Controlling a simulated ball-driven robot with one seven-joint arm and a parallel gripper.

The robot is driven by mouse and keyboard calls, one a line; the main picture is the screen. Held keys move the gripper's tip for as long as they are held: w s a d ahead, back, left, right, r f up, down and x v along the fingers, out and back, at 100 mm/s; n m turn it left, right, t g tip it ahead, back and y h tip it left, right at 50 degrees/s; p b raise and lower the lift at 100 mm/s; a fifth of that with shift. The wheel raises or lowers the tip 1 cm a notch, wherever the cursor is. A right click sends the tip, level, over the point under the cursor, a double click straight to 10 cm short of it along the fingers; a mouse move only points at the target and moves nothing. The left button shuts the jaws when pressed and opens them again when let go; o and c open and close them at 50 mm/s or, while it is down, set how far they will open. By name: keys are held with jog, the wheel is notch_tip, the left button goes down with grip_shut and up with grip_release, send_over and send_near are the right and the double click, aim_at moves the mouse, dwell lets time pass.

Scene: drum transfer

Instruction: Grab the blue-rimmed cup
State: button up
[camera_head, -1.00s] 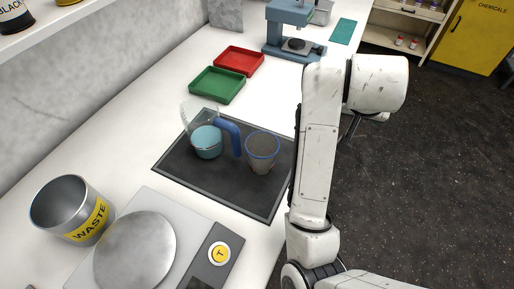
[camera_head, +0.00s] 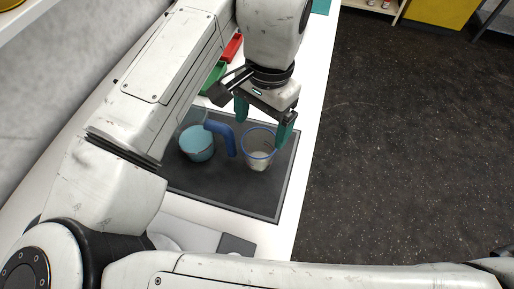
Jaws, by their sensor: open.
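The blue-rimmed cup (camera_head: 259,151) is clear and stands upright on the dark mat (camera_head: 235,194), with pale contents low inside. My gripper (camera_head: 263,126) is open, with teal fingertips. It hangs just beyond and above the cup, and its right finger overlaps the cup's right rim in the picture. I cannot tell whether that finger touches the cup. The left finger is above and to the left of the rim. A clear pitcher (camera_head: 197,146) with blue contents and a blue handle stands close to the left of the cup, the handle between the two.
The green tray (camera_head: 212,77) and red tray (camera_head: 233,46) lie farther back, partly hidden by my arm. The mat's near right part is clear, and the bench edge drops to the dark floor (camera_head: 400,150) at right.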

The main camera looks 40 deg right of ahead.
send_near(258, 149)
jog(key=s+a+f, duration=0.1)
jog(key=a+f, duration=0.1)
jog(key=f, duration=0.1)
jog(key=s+f, duration=0.1)
jog(key=f, duration=0.1)
jog(key=shift+s+a+f+p, duration=0.15)
jog(key=shift+s+a+p, duration=0.15)
jog(key=shift+s+a, duration=0.1)
jog(key=shift+c, duration=0.4)
jog(key=c, duration=0.6)
jog(key=shift+c, duration=0.2)
jog(key=shift+w, duration=0.1)
